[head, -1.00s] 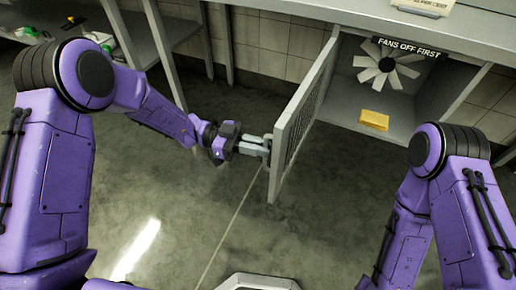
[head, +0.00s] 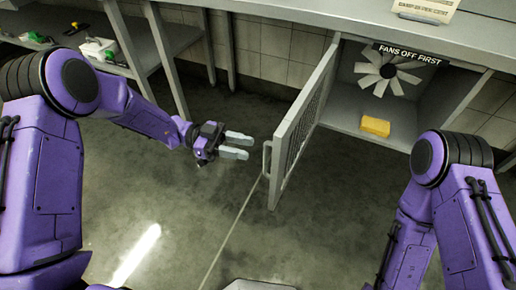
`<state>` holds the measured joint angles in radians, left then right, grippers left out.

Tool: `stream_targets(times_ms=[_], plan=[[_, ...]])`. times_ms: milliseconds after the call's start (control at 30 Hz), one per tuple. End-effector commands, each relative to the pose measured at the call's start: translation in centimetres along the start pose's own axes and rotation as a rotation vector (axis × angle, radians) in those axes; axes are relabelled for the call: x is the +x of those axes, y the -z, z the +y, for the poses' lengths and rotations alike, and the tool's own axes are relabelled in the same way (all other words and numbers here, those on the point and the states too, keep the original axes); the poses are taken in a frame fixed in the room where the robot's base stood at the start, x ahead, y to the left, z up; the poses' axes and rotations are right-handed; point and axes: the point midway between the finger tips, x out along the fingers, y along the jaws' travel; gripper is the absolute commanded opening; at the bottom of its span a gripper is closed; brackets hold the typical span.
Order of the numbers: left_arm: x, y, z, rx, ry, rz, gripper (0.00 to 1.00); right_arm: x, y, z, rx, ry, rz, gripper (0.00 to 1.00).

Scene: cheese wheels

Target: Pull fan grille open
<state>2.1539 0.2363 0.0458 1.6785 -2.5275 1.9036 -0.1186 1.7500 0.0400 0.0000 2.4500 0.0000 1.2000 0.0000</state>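The fan grille (head: 300,128) is a grey hinged door with a mesh panel, swung open from the compartment at right. Its handle (head: 267,158) is on the near edge, facing left. Inside the compartment a white fan (head: 388,74) shows under the label "FANS OFF FIRST" (head: 409,54). My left gripper (head: 245,147) is open and empty, a short way left of the handle and apart from it. My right arm (head: 440,220) shows at the right, but its gripper is out of view.
A yellow block (head: 375,126) lies on the compartment floor. A grey counter (head: 300,19) runs along the top. A shelf (head: 150,45) at upper left holds a white box (head: 97,48) and small green items. The concrete floor (head: 190,215) is clear.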

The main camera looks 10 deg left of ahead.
Motion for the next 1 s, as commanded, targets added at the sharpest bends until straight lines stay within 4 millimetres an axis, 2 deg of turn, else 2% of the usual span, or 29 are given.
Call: stream_targets(times_ms=[100, 300, 833, 933, 1000], plan=[[-2.7, 0.1, -0.1, 0.003, 0.003, 0.002, 0.37, -0.1, 0.1, 0.0, 0.000, 0.000, 0.000, 0.00], [-5.0, 0.1, -0.1, 0.002, -0.002, 0.001, 0.37, -0.1, 0.1, 0.0, 0.000, 0.000, 0.000, 0.00], [-5.2, -0.1, -0.1, 0.000, -0.003, -0.007, 0.37, -0.1, 0.1, 0.0, 0.000, 0.000, 0.000, 0.00], [-5.1, -0.1, -1.6, 0.012, 0.091, 0.003, 0.37, -0.1, 0.1, 0.0, 0.000, 0.000, 0.000, 0.00], [-4.9, -0.1, -3.3, -0.010, 0.237, 0.045, 0.37, -0.1, 0.1, 0.0, 0.000, 0.000, 0.000, 0.00]])
